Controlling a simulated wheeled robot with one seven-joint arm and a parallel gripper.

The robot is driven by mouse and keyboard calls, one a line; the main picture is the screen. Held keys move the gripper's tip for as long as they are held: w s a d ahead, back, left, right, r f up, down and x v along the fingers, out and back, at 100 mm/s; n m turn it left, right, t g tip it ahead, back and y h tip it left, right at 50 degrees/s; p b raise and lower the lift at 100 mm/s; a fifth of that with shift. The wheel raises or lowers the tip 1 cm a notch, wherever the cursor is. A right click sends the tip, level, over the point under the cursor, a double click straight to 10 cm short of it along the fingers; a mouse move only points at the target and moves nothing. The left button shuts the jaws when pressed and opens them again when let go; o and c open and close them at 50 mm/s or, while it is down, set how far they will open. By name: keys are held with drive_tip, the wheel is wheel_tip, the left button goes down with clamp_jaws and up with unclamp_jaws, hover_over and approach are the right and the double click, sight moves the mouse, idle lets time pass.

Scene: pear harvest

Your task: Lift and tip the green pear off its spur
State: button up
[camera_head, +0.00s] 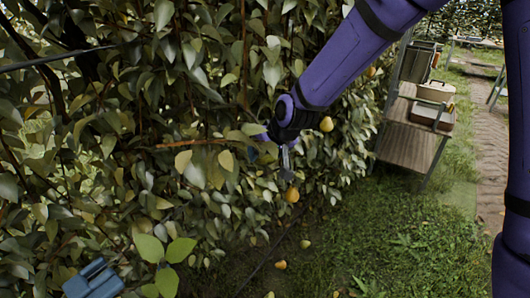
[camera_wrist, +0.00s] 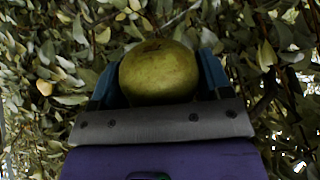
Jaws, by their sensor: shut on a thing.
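The green pear (camera_wrist: 159,72) fills the middle of the wrist view, large and close, with a dark mark near its top. My gripper (camera_wrist: 160,82) is shut on it, one blue finger on each side. In the head view my gripper (camera_head: 284,160) reaches into the leafy wall at the end of my purple arm. I cannot tell the held pear apart there. The spur and stem are not clear in either view.
A yellow pear (camera_head: 292,194) hangs just below my gripper, and another (camera_head: 326,124) hangs to its right. Leaves and thin branches crowd around. A few pears (camera_head: 280,265) lie low near the grass.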

drive_tip(key=shift+s, duration=0.1)
drive_tip(key=shift+s+d+f, duration=0.15)
drive_tip(key=shift+s+d, duration=0.1)
drive_tip(key=shift+s, duration=0.5)
drive_tip(key=shift+s+d+f, duration=0.2)
drive_tip(key=shift+s, duration=0.6)
drive_tip(key=shift+s+d+f, duration=0.15)
drive_tip(key=shift+s+d, duration=0.1)
drive_tip(key=shift+s, duration=0.5)
